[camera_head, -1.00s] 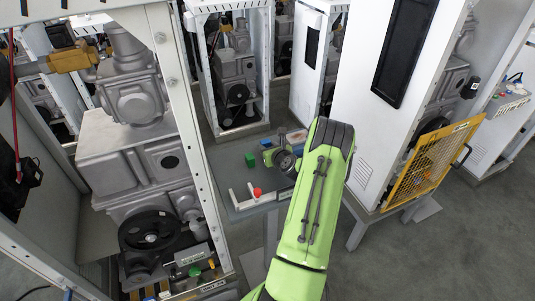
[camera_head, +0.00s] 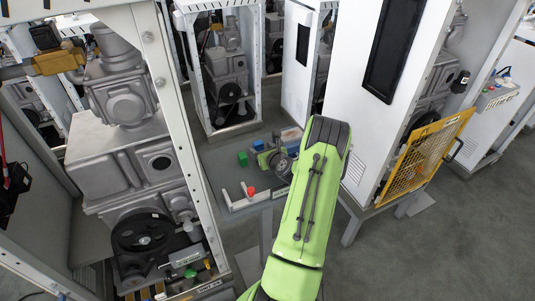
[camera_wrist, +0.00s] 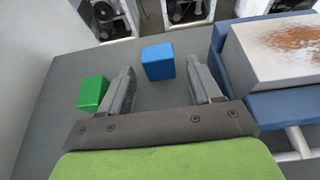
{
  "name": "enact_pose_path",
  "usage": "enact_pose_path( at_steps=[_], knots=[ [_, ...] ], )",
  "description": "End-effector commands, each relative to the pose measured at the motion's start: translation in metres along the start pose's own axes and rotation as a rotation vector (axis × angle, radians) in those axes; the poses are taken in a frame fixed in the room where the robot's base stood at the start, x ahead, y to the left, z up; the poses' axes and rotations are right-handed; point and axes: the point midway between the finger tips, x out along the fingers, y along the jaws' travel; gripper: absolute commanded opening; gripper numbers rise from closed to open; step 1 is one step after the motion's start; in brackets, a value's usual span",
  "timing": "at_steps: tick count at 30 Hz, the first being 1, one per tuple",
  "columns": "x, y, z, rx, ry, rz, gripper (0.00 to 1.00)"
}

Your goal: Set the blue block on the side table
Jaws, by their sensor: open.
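The blue block (camera_wrist: 158,62) stands on the grey side table (camera_wrist: 60,75), in front of my gripper. My gripper (camera_wrist: 160,86) is open and empty, its two fingers apart, with the block showing just beyond the gap between them. In the head view the blue block (camera_head: 258,145) is a small patch beyond my gripper (camera_head: 265,157), partly hidden by it. The side table (camera_head: 214,166) stands between the machine cabinets, and my green arm covers part of its right side.
A green block (camera_wrist: 92,93) sits left of my gripper. A pale, rust-marked box (camera_wrist: 280,48) on a blue support (camera_wrist: 235,75) stands close on the right. White bars (camera_head: 230,200) and a red knob (camera_head: 251,191) are at the table's front. Bare tabletop lies at left.

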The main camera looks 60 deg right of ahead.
Motion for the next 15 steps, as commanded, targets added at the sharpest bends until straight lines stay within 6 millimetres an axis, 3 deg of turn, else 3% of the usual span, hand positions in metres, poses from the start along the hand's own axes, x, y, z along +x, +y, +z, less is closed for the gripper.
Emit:
enact_pose_path(
  at_steps=[3,9,15],
  knots=[
    [-0.034,-0.002,-0.001,0.005,0.002,-0.006,0.63],
    [-0.083,-0.001,-0.001,0.002,0.001,-0.005,0.63],
    [-0.102,0.0,0.0,0.001,-0.001,-0.002,0.63]
  ],
)
